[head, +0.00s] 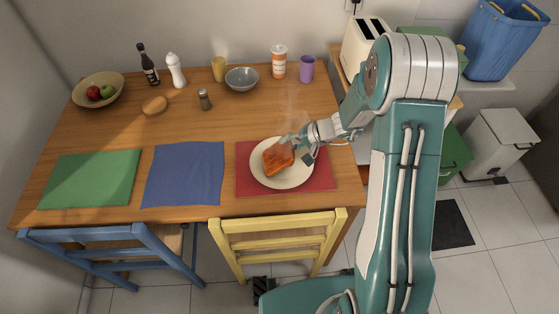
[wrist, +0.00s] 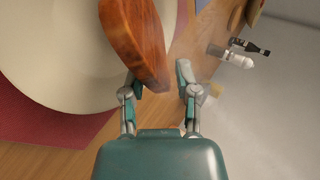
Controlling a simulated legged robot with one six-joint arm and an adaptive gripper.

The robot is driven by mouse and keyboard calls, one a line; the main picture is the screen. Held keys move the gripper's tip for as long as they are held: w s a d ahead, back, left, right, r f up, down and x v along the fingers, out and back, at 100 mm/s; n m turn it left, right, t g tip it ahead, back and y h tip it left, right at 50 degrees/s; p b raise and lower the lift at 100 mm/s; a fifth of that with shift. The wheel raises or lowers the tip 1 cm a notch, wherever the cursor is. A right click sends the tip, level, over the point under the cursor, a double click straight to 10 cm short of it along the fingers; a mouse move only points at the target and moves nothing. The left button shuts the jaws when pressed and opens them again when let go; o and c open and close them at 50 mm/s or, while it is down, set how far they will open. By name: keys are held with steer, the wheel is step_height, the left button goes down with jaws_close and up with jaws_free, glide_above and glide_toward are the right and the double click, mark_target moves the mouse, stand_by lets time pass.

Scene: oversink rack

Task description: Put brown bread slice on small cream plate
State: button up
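The brown bread slice (head: 278,158) is over the small cream plate (head: 283,184), left of its middle. Its crust edge also shows in the wrist view (wrist: 138,42), with the plate (wrist: 50,50) behind it. I cannot tell whether the slice lies fully flat. My gripper (head: 303,148) is at the right edge of the slice, low over the plate. In the wrist view, the fingers (wrist: 158,82) are spread, with the slice's near end at the left finger and a gap to the right finger.
The plate stands on a red placemat (head: 322,179). Blue (head: 183,174) and green (head: 92,179) placemats lie to the left. A grey bowl (head: 242,79), a purple cup (head: 307,69) and a shaker (head: 205,99) stand farther back. A yellow chair (head: 278,224) is at the front edge.

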steer(key=shift+d, duration=0.3)
steer(key=v, duration=0.2)
steer(key=shift+d+r, duration=0.1)
steer(key=shift+d, duration=0.25)
steer(key=shift+a+r+v, duration=0.1)
steer(key=shift+v, duration=0.6)
steer(key=shift+a+r+v, duration=0.1)
steer(key=shift+v, duration=0.6)
steer(key=v, duration=0.2)
steer(key=shift+s+d+r, duration=0.15)
steer(key=shift+d, duration=0.15)
step_height(320, 180, up, 8)
steer(key=d, duration=0.2)
steer(key=shift+s, duration=0.35)
